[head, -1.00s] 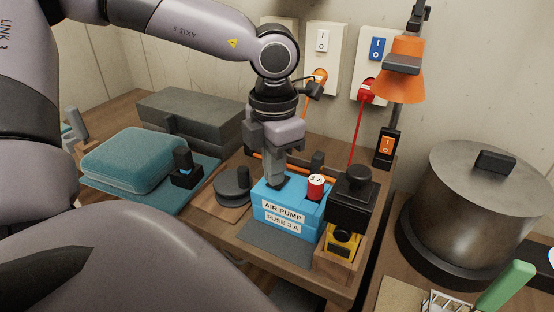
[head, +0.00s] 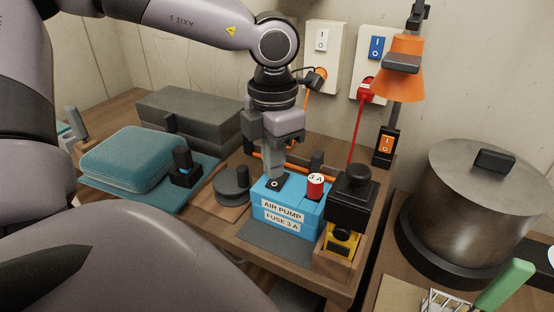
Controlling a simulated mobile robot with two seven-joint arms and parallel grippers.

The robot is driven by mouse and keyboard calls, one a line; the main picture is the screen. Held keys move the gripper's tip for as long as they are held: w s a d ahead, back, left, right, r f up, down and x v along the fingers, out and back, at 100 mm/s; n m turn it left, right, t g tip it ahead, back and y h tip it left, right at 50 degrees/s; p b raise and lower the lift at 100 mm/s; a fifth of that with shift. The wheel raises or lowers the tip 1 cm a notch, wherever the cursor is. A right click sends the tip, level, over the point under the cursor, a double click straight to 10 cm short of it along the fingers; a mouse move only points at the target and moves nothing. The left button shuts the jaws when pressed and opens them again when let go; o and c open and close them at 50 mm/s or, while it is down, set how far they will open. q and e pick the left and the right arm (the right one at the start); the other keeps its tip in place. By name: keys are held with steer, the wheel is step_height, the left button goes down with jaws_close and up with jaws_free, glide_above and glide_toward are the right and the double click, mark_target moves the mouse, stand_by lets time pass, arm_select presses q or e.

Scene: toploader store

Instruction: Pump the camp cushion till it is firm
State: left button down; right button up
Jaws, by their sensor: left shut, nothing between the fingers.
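The camp cushion (head: 128,158) is a teal, rounded pad that looks puffed up, lying on a teal mat at the left. The blue air pump (head: 265,207) is labelled "AIR PUMP" and "FUSE 3 A". A red fuse (head: 315,188) with a white "3 A" top stands in it. A black switch with a white mark (head: 275,184) is on the pump's top left. My left gripper (head: 272,177) points down, shut and empty, just above and behind this switch; whether it touches cannot be told. My right gripper is not seen.
A black-and-yellow device (head: 350,207) stands right of the pump. A black round cap (head: 231,185) lies left of it. Behind are wall sockets with an orange plug (head: 316,78) and a red plug (head: 366,91). An orange lamp (head: 400,75) and a large pot (head: 470,205) are at the right.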

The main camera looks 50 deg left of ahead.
mark_target(273, 185)
arm_select(q)
step_height(273, 185, up, 6)
steer(key=p, duration=0.2)
steer(key=shift+f+p, duration=0.2)
steer(key=shift+p, duration=0.1)
steer(key=shift+s, duration=0.1)
stand_by(0.4)
